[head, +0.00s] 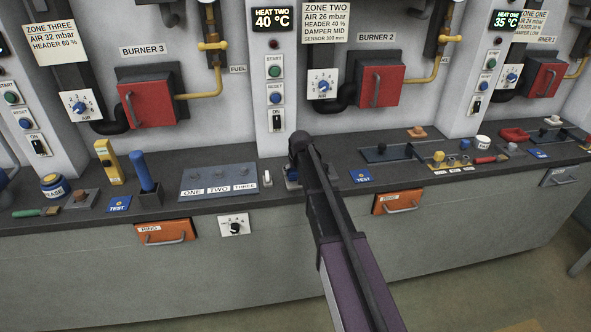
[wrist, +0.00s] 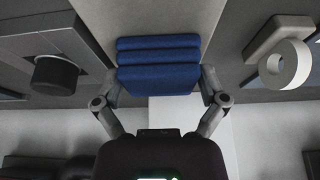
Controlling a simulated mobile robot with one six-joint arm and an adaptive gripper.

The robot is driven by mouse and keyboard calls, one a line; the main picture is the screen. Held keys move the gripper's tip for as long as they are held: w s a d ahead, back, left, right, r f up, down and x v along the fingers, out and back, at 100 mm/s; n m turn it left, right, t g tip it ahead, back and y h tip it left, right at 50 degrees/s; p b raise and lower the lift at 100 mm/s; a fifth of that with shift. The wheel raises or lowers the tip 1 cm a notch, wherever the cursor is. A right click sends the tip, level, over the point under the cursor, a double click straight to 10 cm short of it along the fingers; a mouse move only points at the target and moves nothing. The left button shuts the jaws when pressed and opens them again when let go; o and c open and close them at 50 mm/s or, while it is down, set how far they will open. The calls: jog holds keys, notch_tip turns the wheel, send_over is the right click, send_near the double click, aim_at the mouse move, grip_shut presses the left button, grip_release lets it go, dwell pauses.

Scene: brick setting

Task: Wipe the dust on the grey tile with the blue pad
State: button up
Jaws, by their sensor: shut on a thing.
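The blue pad (wrist: 158,65) is between the fingers of my gripper (wrist: 158,90) in the wrist view, with a finger against each side. A light grey flat surface (wrist: 150,18), which looks like the grey tile, lies just beyond the pad. I cannot tell whether the pad touches it, and no dust can be made out. In the head view my arm reaches to the dark counter (head: 235,202) in front of the middle pillar. It hides the tile there, and the gripper's fingers cannot be made out.
A white ring-shaped part (wrist: 286,64) on a pale block is right of the pad in the wrist view. A black knob (wrist: 56,72) is on the left. In the head view, a ONE TWO THREE panel (head: 219,180) and white switch (head: 267,178) stand left of my arm.

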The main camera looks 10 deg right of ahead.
jog(key=shift+s, duration=0.85)
jog(key=shift+s, duration=1.8)
jog(key=shift+r, duration=0.15)
notch_tip(320, 180, up, 6)
jog(key=p, duration=0.6)
notch_tip(320, 180, up, 3)
jog(key=p, duration=0.3)
